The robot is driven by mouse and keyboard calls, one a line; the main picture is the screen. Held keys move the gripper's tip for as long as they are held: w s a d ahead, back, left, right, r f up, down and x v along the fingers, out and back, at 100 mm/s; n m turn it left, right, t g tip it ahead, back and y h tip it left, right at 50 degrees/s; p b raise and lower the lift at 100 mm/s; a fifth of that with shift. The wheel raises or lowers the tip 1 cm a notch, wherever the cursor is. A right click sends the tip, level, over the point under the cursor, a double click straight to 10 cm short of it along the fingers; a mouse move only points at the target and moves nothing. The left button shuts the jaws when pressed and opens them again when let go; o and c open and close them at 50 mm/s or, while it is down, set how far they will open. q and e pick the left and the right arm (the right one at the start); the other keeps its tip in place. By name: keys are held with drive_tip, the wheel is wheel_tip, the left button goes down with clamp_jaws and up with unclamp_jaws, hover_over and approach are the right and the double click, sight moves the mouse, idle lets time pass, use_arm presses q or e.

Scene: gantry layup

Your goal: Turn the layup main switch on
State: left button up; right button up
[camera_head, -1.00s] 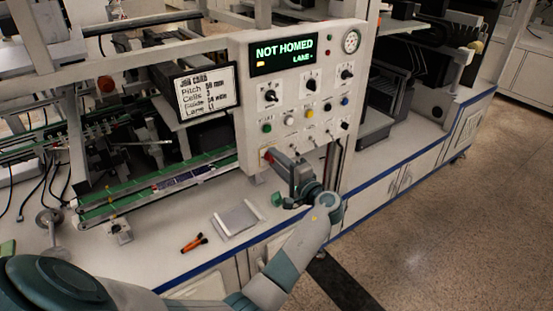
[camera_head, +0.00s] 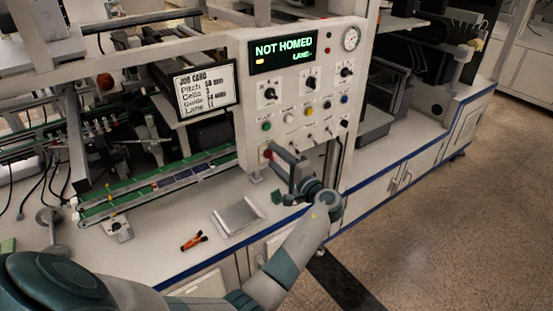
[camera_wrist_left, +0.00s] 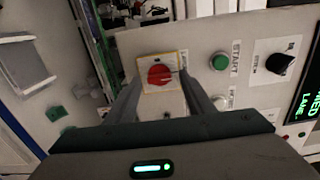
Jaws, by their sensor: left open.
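The main switch is a red rotary knob on a yellow-edged plate (camera_wrist_left: 160,75), low on the white control panel. In the head view the red knob (camera_head: 267,154) shows at the panel's lower left, partly behind my fingers. My left gripper (camera_head: 277,155) is in front of it, its fingers pointing at the panel. In the left wrist view the open fingers (camera_wrist_left: 162,82) stand on either side of the knob, with visible gaps. I cannot tell whether they touch the plate. The knob's handle looks roughly horizontal. My right gripper is not in view.
The panel (camera_head: 250,115) carries a lit "NOT HOMED" display (camera_head: 283,53), black selector knobs, and a green START button (camera_wrist_left: 219,61) beside the switch. A grey tray (camera_head: 236,217) and an orange-handled tool (camera_head: 194,241) lie on the bench. A green conveyor (camera_head: 150,190) runs left.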

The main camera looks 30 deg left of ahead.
use_arm(q)
drive_tip(key=b+v, duration=0.5)
drive_tip(key=v, duration=0.7)
drive_tip(key=shift+f, duration=0.15)
